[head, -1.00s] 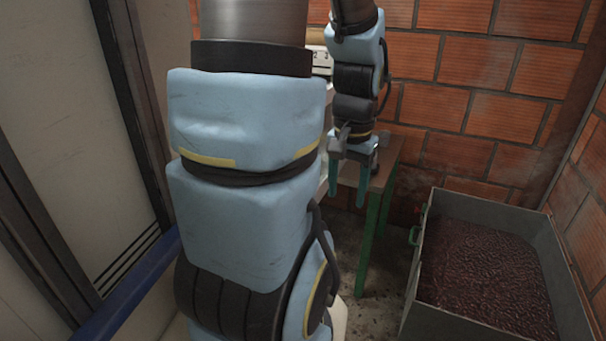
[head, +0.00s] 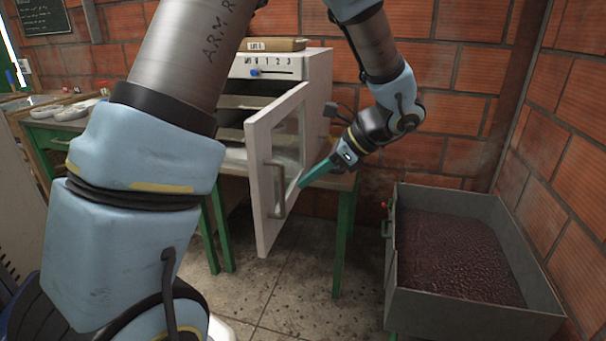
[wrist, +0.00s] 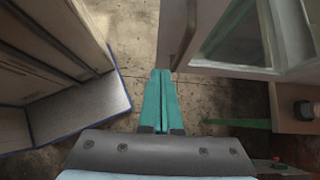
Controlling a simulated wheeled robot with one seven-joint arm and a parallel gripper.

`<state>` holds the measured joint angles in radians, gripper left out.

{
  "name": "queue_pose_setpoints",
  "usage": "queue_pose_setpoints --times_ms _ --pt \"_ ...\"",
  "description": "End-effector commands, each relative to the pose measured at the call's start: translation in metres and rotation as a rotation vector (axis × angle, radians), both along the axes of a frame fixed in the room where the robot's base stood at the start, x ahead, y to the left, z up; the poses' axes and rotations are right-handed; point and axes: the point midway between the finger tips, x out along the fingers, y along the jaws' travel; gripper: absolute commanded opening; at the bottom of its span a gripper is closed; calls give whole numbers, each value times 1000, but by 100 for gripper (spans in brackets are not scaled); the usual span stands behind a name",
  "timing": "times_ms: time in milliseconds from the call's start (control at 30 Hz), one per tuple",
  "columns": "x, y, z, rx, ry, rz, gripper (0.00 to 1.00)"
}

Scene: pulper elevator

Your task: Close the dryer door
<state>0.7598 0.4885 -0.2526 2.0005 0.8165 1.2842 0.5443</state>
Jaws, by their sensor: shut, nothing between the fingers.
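The white dryer (head: 318,85) stands on a green-legged table, and its shelves show through the open front. Its door (head: 258,190), with a glass pane and a handle (head: 278,190), is swung out towards me, joined at the right side of the dryer front. In the wrist view the door (wrist: 228,68) fills the upper right. My gripper (head: 301,186) has its teal fingers shut and empty.
A grey metal bin (head: 470,316) of dark red pulp stands at the right, near the brick wall. A package (head: 272,45) lies on top of the dryer. White dishes (head: 75,111) sit on a table at left. A blue-edged pale panel (wrist: 80,110) is at left in the wrist view.

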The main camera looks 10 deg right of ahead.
Motion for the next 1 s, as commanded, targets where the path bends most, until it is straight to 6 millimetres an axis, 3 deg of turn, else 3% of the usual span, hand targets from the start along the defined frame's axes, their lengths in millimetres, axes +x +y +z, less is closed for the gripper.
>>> queue_pose_setpoints --times_ms 300,600,1000 --pt "21 43 -46 2 4 4 0" --pt "37 74 -45 -2 1 4 0" --pt "39 77 -46 -2 -1 3 0"
